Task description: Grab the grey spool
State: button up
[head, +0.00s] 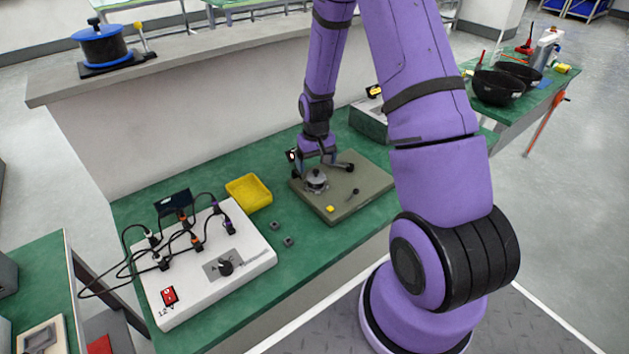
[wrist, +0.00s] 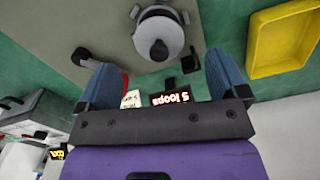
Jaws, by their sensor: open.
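The grey spool (head: 315,182) is a round grey piece with a dark knob-like top, on the olive board (head: 345,205) on the green bench. It also shows in the wrist view (wrist: 150,27) at the top, ahead of the fingers. My gripper (head: 320,162) is above the board, just behind the spool in the head view. In the wrist view my gripper (wrist: 150,62) has its two blue-padded fingers wide apart with nothing between them. The spool lies beyond the fingertips, roughly in line with the gap. I cannot tell the height between gripper and spool.
A yellow tray (head: 249,193) and a white panel (head: 210,265) with black cables stand left of the board. A small yellow block (head: 330,209) and a black-topped peg (head: 354,192) are on the board. A grey-white box (head: 369,120) stands behind it. A low wall runs along the bench's back.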

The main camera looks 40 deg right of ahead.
aim_at(317, 171)
jog(key=shift+s+f, duration=0.15)
jog(key=shift+f, duration=3)
jog(key=c, duration=1.1)
jog(key=shift+o, duration=0.2)
jog(key=shift+r, duration=0.25)
